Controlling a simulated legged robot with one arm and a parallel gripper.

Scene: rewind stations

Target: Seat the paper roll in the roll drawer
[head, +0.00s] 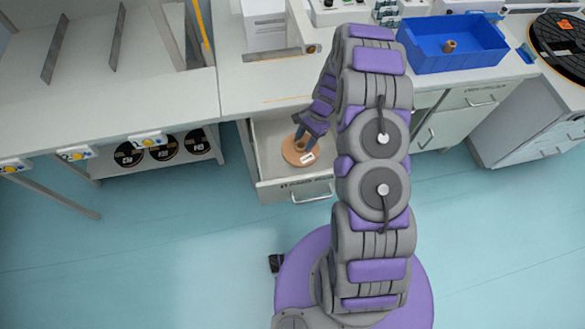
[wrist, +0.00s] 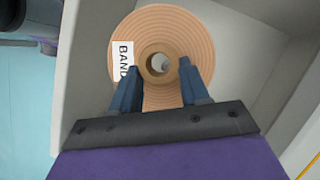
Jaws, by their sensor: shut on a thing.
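The paper roll (head: 296,154) is a tan disc with a brown core and a white label. It lies flat inside the open roll drawer (head: 268,188) in the head view. In the wrist view the roll (wrist: 158,28) shows its label reading "BAND" and its core between my fingers. My gripper (wrist: 160,70) is shut on the core of the roll; it also shows from above in the head view (head: 304,143). The drawer's pale inner wall (wrist: 90,60) is beside the roll. I cannot tell whether the roll's underside touches the drawer floor.
A blue bin (head: 460,58) with a small brown core stands on the counter at the right. A black reel (head: 562,42) lies at the far right. Several black rolls (head: 163,150) sit on a low shelf at the left. Open floor (head: 150,240) lies in front.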

